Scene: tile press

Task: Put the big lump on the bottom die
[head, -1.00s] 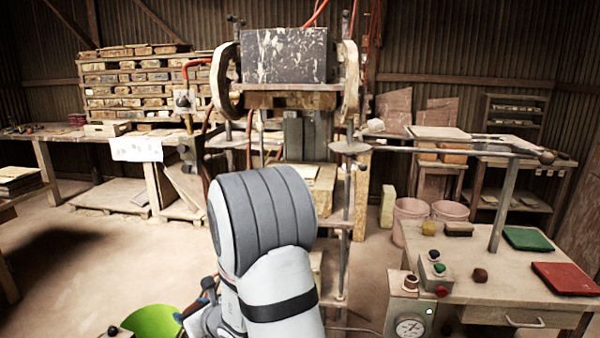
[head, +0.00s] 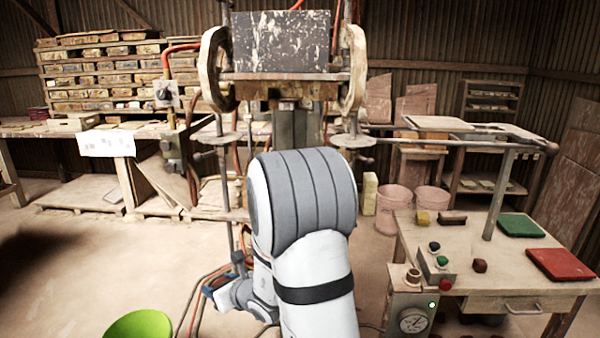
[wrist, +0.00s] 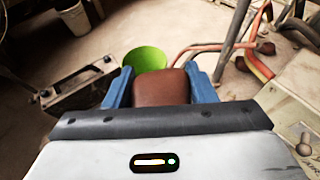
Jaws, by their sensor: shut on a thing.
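My gripper (wrist: 161,92) has blue fingers and is shut on a reddish-brown lump (wrist: 160,85), which fills the space between them in the wrist view. In the head view the lump cannot be made out; my arm's grey and white links fill the middle. The press (head: 280,42) stands behind my arm, with a heavy dark block on top. The bottom die cannot be made out; my arm covers the press's lower middle.
A worktable (head: 420,250) at the right bears a control box (head: 436,265), a small brown lump (head: 480,266), a green pad (head: 520,226) and a red pad (head: 561,265). A long lever (head: 450,143) reaches right from the press. Hoses lie near the press foot.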

